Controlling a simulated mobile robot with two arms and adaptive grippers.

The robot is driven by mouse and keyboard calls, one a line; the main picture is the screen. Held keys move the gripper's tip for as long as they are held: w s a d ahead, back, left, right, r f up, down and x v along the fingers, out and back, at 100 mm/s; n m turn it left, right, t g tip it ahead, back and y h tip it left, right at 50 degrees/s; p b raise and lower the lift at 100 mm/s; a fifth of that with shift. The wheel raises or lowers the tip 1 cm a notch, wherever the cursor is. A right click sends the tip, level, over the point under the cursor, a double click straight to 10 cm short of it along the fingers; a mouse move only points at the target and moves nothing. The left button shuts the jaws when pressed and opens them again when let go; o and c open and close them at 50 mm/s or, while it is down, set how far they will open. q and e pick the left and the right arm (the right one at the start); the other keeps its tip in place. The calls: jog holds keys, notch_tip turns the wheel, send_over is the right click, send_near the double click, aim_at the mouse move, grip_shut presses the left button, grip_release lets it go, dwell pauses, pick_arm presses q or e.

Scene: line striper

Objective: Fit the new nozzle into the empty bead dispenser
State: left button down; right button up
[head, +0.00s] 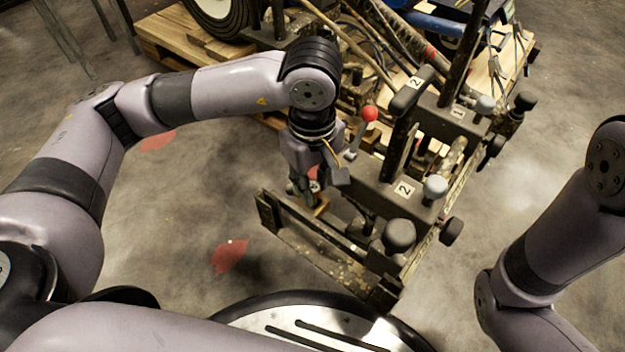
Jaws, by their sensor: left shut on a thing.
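My left gripper (308,192) points down beside the left end of the striper's low front frame. It is shut on a small part at its fingertips, which looks like the nozzle but is mostly hidden by the fingers. A small brass-brown piece (321,207) shows just at the fingertips; I cannot tell whether it is the held part or part of the machine. The bead dispenser labelled 2 (402,190) stands right of the gripper, and the one labelled 1 (456,113) is farther back. Which one is empty, and their outlets, cannot be seen. My right gripper is out of view.
A lever with a red ball knob (369,114) rises close to my left wrist. The paint-stained front frame (325,250) crosses below. Black knobs (398,235) stick out at the right. A wooden pallet (185,35) and hoses lie behind. Bare concrete floor (180,215) is free at left.

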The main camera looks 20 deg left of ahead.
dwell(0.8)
pick_arm(q)
jog(key=shift+r+p, duration=0.4)
jog(key=shift+r, duration=0.25)
jog(key=c, duration=1.3)
grip_release()
jog(key=shift+o, duration=0.7)
jog(key=shift+o, duration=1)
jog(key=shift+r, duration=0.1)
jog(key=shift+r+p, duration=2.1)
jog(key=shift+r, duration=1.3)
